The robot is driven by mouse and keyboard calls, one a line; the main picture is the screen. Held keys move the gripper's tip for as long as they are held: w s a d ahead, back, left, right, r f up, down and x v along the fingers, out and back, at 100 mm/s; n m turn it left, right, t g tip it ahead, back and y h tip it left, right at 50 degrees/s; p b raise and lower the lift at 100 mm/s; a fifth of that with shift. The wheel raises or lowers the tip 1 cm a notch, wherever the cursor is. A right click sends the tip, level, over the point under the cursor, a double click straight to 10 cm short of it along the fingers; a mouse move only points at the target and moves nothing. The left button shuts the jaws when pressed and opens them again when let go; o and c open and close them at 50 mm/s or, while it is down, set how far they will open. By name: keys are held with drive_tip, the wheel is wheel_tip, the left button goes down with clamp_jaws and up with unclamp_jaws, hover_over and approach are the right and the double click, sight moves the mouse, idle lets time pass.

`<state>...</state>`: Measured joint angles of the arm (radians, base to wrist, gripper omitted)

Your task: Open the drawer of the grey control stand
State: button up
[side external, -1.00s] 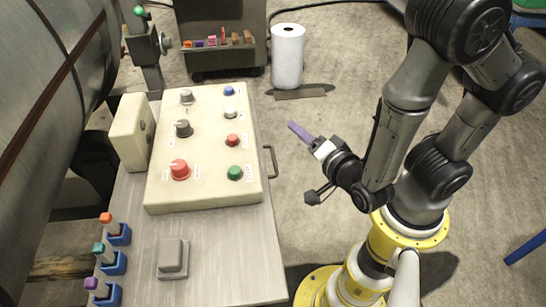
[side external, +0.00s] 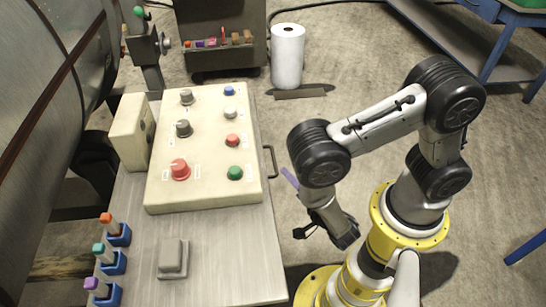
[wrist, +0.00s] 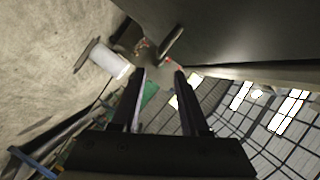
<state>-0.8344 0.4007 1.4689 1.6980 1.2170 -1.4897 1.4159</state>
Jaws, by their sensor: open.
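The grey control stand (side external: 230,250) is on the left in the side view, with a cream sloped panel on top. Its drawer handle (side external: 271,161), a dark bar, sticks out from the stand's right side. The drawer front itself is hidden from above in that view. My gripper (side external: 289,178) is just right of the handle, its purple finger partly hidden by my arm's black joint. In the wrist view my gripper (wrist: 160,70) is open and empty. A dark bar that looks like the handle (wrist: 172,45) lies just beyond the fingertips, not between them.
The panel (side external: 205,150) carries several knobs and buttons. A white roll (side external: 287,56) stands on the floor behind, beside a dark cart (side external: 222,35). A blue-framed bench (side external: 490,45) is at the back right.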

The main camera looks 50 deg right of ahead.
sight(273, 156)
drive_tip(key=x, duration=1.1)
drive_tip(key=shift+w+d+f, duration=0.15)
drive_tip(key=shift+w+d, duration=0.05)
drive_tip(key=shift+d, duration=0.05)
clamp_jaws()
idle(1.2)
